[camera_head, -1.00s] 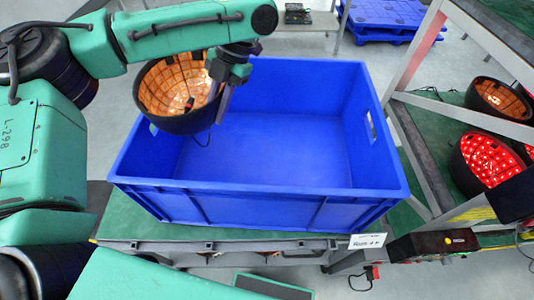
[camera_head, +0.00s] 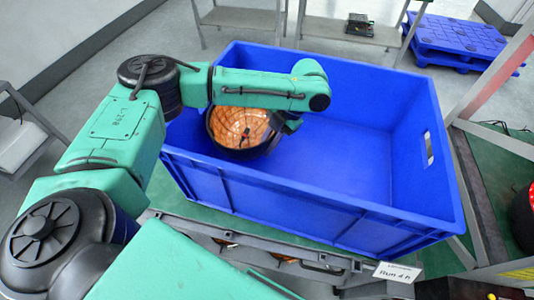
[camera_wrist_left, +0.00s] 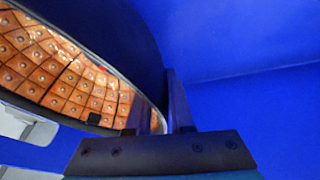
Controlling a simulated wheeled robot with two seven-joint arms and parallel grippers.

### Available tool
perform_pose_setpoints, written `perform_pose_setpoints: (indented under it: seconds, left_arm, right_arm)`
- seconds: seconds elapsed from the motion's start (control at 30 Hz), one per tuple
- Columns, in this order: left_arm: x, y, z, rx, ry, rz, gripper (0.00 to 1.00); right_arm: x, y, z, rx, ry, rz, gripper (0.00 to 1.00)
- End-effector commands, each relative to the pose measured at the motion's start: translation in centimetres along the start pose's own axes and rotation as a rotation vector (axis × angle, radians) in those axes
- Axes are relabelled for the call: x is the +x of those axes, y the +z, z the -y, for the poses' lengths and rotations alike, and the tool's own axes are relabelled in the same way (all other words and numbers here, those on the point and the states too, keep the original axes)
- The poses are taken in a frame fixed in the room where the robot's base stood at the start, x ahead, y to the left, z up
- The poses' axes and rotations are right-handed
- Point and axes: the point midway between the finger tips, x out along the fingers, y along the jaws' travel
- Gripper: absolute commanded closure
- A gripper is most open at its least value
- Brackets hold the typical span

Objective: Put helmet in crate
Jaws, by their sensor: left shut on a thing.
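The helmet (camera_head: 242,132) is a dark shell with an orange, tiled inner face. It is inside the left part of the blue crate (camera_head: 330,215), its opening tilted up toward the head camera. My left gripper (camera_head: 283,128) is shut on the helmet's right rim and is largely hidden under my arm. In the left wrist view the fingers (camera_wrist_left: 172,105) pinch the helmet's rim (camera_wrist_left: 130,40), with blue crate walls around. Whether the helmet touches the crate floor cannot be told. My right gripper is not in view.
The crate stands on a green-topped cart with a label (camera_head: 397,272) at its front. A rack with a red-lit helmet (camera_head: 524,215) is at the right. Blue pallets (camera_head: 470,42) lie behind. The crate's right half is empty.

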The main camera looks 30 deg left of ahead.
Motion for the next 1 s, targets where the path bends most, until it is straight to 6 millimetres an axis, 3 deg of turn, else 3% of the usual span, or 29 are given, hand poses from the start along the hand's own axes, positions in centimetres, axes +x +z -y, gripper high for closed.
perform_pose_setpoints:
  seconds: [0.23,0.57,0.6,0.63,0.67,1.0]
  left_arm:
    - [3.6,1.5,0.8,-0.001,0.003,-0.001,1.00]
    - [4.1,1.8,1.0,-0.001,0.002,0.001,1.00]
    - [4.2,1.8,1.0,0.000,0.001,0.001,0.65]
    - [4.1,1.8,1.0,0.000,0.001,0.001,0.54]
    - [4.1,1.8,1.0,0.000,0.001,0.001,0.50]
    - [3.8,1.7,0.9,0.000,0.001,0.002,0.50]
  right_arm:
    - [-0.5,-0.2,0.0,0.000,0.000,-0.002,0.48]
    - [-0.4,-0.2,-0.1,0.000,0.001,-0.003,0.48]
    - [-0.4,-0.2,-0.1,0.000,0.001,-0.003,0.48]
    - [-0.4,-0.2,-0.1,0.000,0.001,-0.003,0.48]
    - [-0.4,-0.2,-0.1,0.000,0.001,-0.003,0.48]
    - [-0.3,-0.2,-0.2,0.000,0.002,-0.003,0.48]
